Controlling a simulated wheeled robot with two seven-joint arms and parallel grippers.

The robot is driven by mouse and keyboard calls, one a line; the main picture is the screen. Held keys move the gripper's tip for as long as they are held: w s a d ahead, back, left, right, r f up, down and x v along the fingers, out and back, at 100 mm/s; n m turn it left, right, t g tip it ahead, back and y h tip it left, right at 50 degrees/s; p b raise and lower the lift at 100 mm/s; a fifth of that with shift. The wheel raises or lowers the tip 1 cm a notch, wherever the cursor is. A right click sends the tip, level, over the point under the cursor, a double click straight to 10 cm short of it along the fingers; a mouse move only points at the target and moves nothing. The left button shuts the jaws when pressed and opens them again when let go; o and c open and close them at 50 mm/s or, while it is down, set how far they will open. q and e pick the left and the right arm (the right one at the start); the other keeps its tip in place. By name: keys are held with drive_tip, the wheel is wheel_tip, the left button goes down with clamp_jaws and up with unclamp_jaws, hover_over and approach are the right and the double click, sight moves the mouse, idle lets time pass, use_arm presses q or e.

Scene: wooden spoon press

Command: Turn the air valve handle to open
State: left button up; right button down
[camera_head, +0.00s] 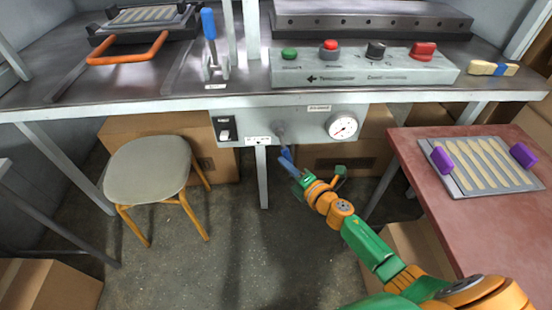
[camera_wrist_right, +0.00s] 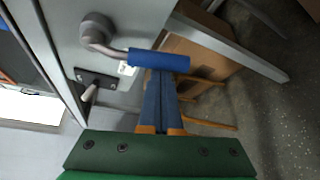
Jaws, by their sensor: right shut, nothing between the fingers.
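The air valve handle is a grey bent lever with a blue grip, on the front panel under the press table. In the right wrist view its blue grip (camera_wrist_right: 160,61) lies sideways, pointing right from the grey pivot. In the head view the handle (camera_head: 280,132) hangs below the panel's middle, partly hidden by my gripper. My right gripper (camera_head: 290,164) is shut and empty, with its blue fingers at the grip. In the right wrist view the fingertips (camera_wrist_right: 161,74) meet the lower side of the grip; I cannot tell whether they touch. My left gripper is out of view.
The panel (camera_head: 262,122) also carries a black switch (camera_head: 225,129) and a round gauge (camera_head: 342,126). A stool (camera_head: 146,167) stands at the left. A red table (camera_head: 440,215) with a spoon tray stands at the right. Cardboard boxes lie under the press table.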

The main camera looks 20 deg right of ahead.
drive_tip(key=s+d+r+n+g+h+p, duration=0.1)
drive_tip(key=d+r+n+g+h+p, duration=0.3)
drive_tip(key=p, duration=1.5)
drive_tip(key=shift+s+d+r+n+h, duration=0.4)
drive_tip(key=shift+d+r+n+h, duration=0.75)
drive_tip(key=shift+r+n, duration=0.75)
drive_tip(key=shift+f, duration=0.2)
